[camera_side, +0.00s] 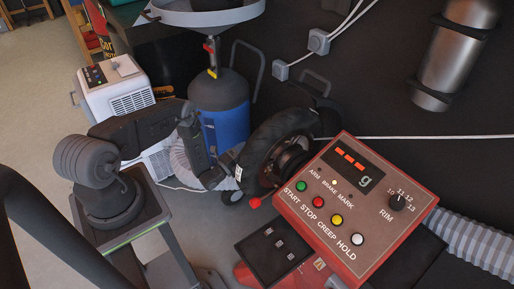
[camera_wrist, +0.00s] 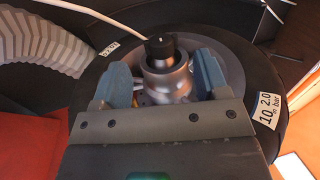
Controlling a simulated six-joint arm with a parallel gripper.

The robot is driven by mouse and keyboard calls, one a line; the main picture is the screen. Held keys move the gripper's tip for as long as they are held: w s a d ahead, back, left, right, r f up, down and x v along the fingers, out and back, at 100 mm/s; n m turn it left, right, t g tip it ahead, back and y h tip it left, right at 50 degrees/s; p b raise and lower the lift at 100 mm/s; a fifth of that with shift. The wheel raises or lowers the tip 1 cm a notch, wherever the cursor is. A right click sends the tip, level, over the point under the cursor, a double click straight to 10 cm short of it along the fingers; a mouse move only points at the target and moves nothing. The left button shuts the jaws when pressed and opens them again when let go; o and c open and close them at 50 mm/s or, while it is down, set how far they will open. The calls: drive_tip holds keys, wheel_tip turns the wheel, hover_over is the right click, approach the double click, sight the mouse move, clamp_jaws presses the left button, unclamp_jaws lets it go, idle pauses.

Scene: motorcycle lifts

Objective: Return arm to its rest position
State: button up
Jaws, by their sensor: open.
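My arm reaches right from its base on the stand in the side view, bent low toward a black tyre (camera_side: 270,143) on a wheel balancer. My gripper (camera_wrist: 163,78) is open in the wrist view, its two blue-grey fingers apart on either side of a silver hub (camera_wrist: 168,82) with a black knob (camera_wrist: 160,47) on top. I cannot tell whether the fingers touch the hub. The tyre in the wrist view (camera_wrist: 275,112) rings the hub and carries white labels. In the side view the fingertips are hidden by the arm and tyre.
A red control panel (camera_side: 350,205) stands right of the tyre. A blue and grey tank (camera_side: 222,110) is behind the arm, a white machine (camera_side: 115,90) at back left. A ribbed hose (camera_side: 480,245) runs right. Open floor (camera_side: 35,85) lies at far left.

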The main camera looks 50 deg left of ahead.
drive_tip(key=w+a+r+n+g+y, duration=0.2)
drive_tip(key=w+a+r+n+g, duration=0.15)
drive_tip(key=w+r, duration=0.6)
drive_tip(key=w+d+r+n+g, duration=0.1)
drive_tip(key=d+r+n+g, duration=0.15)
drive_tip(key=r, duration=0.95)
drive_tip(key=d+r+n+g, duration=0.2)
drive_tip(key=d+r+n, duration=0.15)
drive_tip(key=r, duration=0.85)
drive_tip(key=s+d+r+n+g, duration=0.3)
drive_tip(key=s+d+r+n, duration=0.1)
drive_tip(key=s+d+r, duration=0.8)
drive_tip(key=s+d+n+g+h, duration=0.1)
drive_tip(key=s+d+n+g, duration=0.1)
drive_tip(key=s, duration=0.9)
drive_tip(key=s+d+n+g+h, duration=0.1)
drive_tip(key=s+d, duration=0.3)
drive_tip(key=s, duration=0.8)
drive_tip(key=shift+d+n+g, duration=0.2)
drive_tip(key=shift+n+g, duration=0.25)
drive_tip(key=shift+g, duration=0.25)
drive_tip(key=shift+c, duration=0.2)
